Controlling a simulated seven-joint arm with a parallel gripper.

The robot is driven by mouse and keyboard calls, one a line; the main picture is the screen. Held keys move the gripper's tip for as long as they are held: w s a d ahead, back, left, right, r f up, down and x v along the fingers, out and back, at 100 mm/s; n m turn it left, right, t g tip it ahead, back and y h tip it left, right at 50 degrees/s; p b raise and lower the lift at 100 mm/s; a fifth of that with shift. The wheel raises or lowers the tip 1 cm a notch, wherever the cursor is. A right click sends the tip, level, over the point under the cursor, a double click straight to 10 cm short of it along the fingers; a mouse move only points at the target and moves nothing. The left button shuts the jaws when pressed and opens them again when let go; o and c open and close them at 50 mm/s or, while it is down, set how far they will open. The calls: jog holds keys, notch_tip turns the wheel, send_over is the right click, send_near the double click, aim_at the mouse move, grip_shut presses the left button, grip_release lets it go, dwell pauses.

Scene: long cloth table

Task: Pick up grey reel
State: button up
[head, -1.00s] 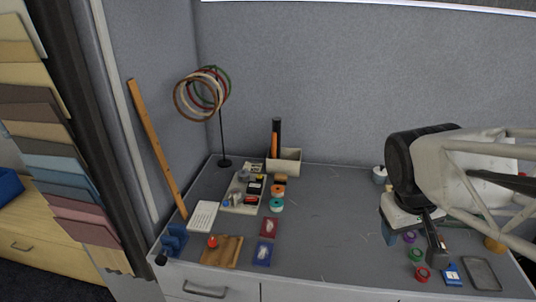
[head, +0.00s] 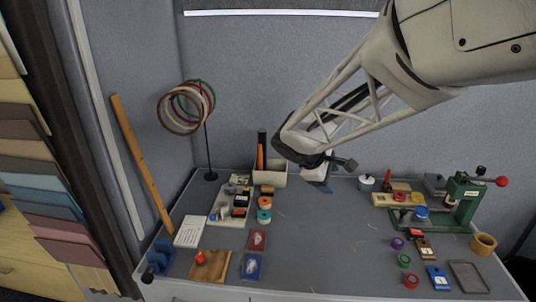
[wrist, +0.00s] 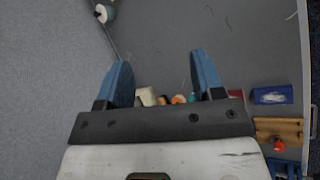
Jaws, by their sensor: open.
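My gripper (head: 322,184) hangs open above the back middle of the table, right of the grey-beige bin. In the wrist view its two blue fingers (wrist: 160,62) are spread with nothing held between them. I cannot single out a grey reel for sure. Small grey items (head: 229,189) lie in the pale divided tray (head: 216,219) at the left, too small to identify. An orange-topped reel (head: 265,203) and a teal reel (head: 264,217) stand right of that tray. Purple (head: 397,243), green (head: 403,261) and red (head: 411,282) reels stand at the right front.
The bin (head: 270,178) holds dark and orange upright items. A ring stand (head: 209,150) is at back left. A green press (head: 462,202), a parts board (head: 385,200) and a tan roll (head: 483,243) occupy the right. The table's middle is clear.

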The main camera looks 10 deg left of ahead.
jog(key=w+a+f+n+t, duration=0.2)
jog(key=w+a+f+n, duration=0.3)
jog(key=w+a, duration=0.45)
jog(key=n+t+y, duration=0.2)
jog(key=n+t, duration=0.5)
jog(key=n, duration=0.6)
send_near(228, 187)
jog(key=x, duration=0.3)
jog(key=shift+a, duration=0.15)
jog(key=shift+x, duration=1.3)
jog(key=shift+w, duration=0.1)
jog(key=shift+d+x, duration=0.2)
jog(key=shift+x, duration=2.3)
jog(key=shift+f, duration=0.1)
